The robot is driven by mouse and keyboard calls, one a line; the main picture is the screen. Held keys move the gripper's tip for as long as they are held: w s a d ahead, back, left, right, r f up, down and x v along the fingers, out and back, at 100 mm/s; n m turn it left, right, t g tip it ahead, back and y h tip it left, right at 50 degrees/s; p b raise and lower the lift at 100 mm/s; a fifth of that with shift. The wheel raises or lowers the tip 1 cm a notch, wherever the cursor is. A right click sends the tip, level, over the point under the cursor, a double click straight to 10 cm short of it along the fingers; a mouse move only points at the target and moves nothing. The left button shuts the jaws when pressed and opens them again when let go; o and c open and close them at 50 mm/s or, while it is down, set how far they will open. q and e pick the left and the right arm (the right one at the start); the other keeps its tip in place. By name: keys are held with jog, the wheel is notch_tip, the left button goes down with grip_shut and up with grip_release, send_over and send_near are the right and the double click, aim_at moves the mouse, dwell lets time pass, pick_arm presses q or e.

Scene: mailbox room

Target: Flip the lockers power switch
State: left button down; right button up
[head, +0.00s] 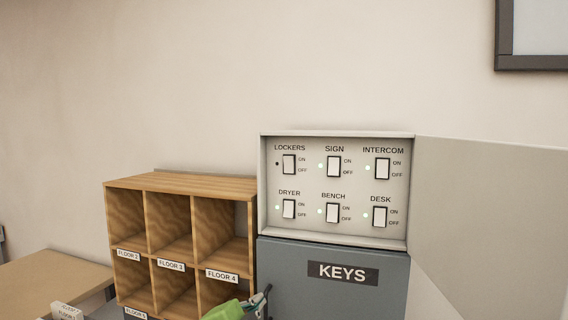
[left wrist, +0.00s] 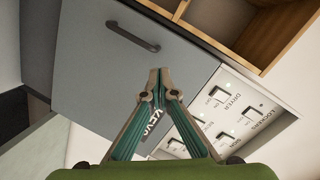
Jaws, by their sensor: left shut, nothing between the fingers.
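The LOCKERS switch (head: 289,165) is a white rocker at the upper left of a pale switch panel (head: 305,226). Its indicator light (head: 278,163) is dark, while the lights beside the other switches are lit. In the left wrist view the LOCKERS switch (left wrist: 251,114) shows at the right, turned with the tilted picture. My left gripper (head: 268,291) is low in the head view, below the panel and in front of the KEYS cabinet. In the left wrist view its fingertips (left wrist: 158,74) meet, shut and empty, apart from the switch. My right gripper is not in view.
The panel's open door (head: 480,210) stands out to the right. Below the panel is the grey KEYS cabinet (head: 285,262), whose dark handle (left wrist: 132,36) shows in the left wrist view. A wooden pigeonhole shelf (head: 180,184) stands at the left. Neighbouring switches include SIGN (head: 333,166) and DRYER (head: 289,209).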

pick_arm(q)
notch_tip(320, 180, up, 26)
jog(key=d+m+t+h, duration=0.2)
jog(key=m+t, duration=0.2)
jog(key=m, duration=0.3)
jog(key=shift+s+r+h, duration=0.15)
jog(key=shift+s+h, duration=0.15)
jog(key=p, duration=0.7)
send_near(288, 160)
jog(key=x, duration=0.5)
jog(key=shift+w+r, duration=0.3)
jog(key=shift+w, duration=0.05)
jog(key=shift+w+d, duration=0.25)
jog(key=shift+w, duration=0.35)
